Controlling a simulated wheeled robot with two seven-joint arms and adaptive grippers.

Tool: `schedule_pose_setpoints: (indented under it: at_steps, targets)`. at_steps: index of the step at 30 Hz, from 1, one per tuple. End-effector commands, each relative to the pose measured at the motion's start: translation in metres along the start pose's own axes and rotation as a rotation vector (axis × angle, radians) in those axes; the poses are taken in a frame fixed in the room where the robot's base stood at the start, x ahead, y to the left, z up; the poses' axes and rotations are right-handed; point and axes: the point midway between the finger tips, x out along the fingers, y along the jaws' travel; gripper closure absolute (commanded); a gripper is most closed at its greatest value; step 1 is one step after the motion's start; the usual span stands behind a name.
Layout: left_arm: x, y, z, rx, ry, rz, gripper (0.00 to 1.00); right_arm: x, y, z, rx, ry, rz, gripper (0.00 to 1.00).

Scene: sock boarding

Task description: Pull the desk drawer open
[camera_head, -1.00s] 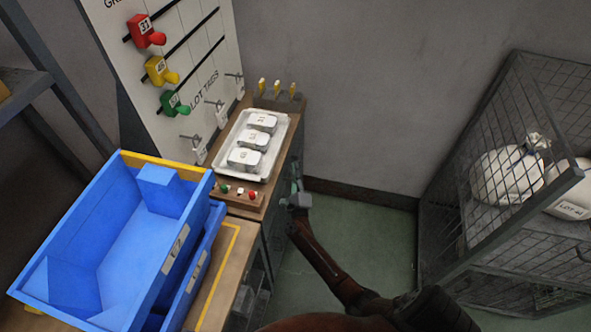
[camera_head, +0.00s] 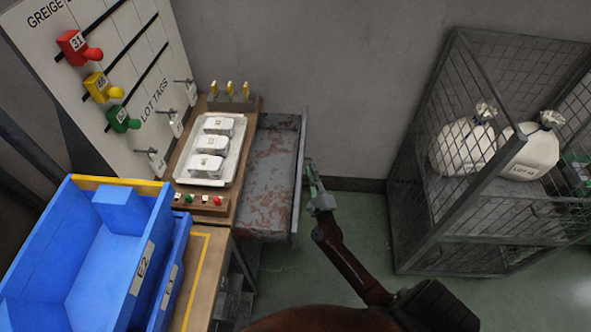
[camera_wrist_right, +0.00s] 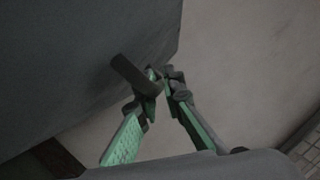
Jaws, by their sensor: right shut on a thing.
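The desk drawer (camera_head: 268,178) is pulled out to the right from under the desk top. Its inside is grey, worn metal with rusty patches, and I see nothing lying in it. My right gripper (camera_head: 313,181) is at the outer face of the drawer front (camera_head: 300,180). In the right wrist view its green fingers (camera_wrist_right: 158,88) are shut on the dark bar handle (camera_wrist_right: 132,74), which stands out from the grey drawer front (camera_wrist_right: 80,60). My left gripper is not in view.
On the desk (camera_head: 245,150) are a white tray (camera_head: 190,170) with white items, a button strip (camera_head: 204,203) and yellow-tipped pegs (camera_head: 231,92). Blue bins (camera_head: 62,262) stand at the left. A mesh cage (camera_head: 420,235) with white sacks stands right. Green floor lies between.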

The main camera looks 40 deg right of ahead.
Motion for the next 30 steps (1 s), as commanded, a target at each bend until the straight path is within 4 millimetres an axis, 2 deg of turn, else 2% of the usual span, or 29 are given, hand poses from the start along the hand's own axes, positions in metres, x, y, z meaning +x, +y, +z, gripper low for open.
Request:
schedule_pose_setpoints:
  at_steps: [1,6,12,26,27,30]
  targets:
    - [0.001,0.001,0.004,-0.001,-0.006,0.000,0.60,-0.006,-0.007,-0.012,-0.005,0.001,0.002,1.00]
    - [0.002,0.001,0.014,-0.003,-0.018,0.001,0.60,-0.018,-0.027,-0.040,-0.004,0.001,0.002,1.00]
    - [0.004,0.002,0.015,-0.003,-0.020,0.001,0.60,-0.025,-0.041,-0.059,-0.002,0.002,0.000,1.00]
    - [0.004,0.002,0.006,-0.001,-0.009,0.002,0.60,-0.027,-0.045,-0.064,0.000,0.003,0.000,1.00]
    - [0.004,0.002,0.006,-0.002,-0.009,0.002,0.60,-0.027,-0.045,-0.064,0.000,0.003,0.000,0.91]
    - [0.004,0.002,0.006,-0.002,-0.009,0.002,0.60,-0.027,-0.045,-0.064,0.000,0.003,0.000,0.84]
